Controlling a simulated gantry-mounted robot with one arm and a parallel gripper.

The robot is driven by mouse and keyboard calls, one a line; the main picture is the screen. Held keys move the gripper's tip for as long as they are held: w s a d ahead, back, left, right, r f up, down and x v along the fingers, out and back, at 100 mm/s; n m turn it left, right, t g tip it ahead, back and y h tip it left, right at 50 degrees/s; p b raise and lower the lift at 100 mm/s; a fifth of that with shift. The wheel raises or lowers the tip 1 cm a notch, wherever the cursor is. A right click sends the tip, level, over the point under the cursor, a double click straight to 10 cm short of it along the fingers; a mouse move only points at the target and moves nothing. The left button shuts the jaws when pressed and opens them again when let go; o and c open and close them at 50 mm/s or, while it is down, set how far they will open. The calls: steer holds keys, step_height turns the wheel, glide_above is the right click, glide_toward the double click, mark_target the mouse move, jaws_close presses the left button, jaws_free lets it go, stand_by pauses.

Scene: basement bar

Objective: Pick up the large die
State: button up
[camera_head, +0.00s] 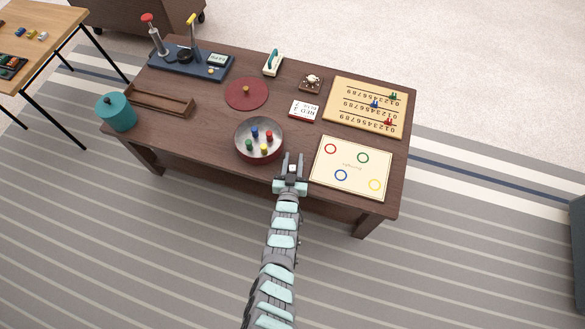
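My gripper (292,162) is over the front edge of the dark wooden table, just right of the red-sided bowl and left of the cream board. Its two fingers stand apart and point toward the back of the table. A small whitish block (292,168) shows between the fingers. It may be the large die, but it is too small to show any pips. I cannot tell whether the fingers touch it. No other thing can be clearly made out as a large die.
The bowl (259,155) holds several coloured pegs. The cream board (330,181) has coloured rings. Behind stand a number board (345,88), a white card (304,110), a brown block with whitish pieces (311,83) and a red disc (246,101). A teal pot (117,114) is at left.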

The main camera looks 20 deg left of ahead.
jaws_close()
stand_by(0.4)
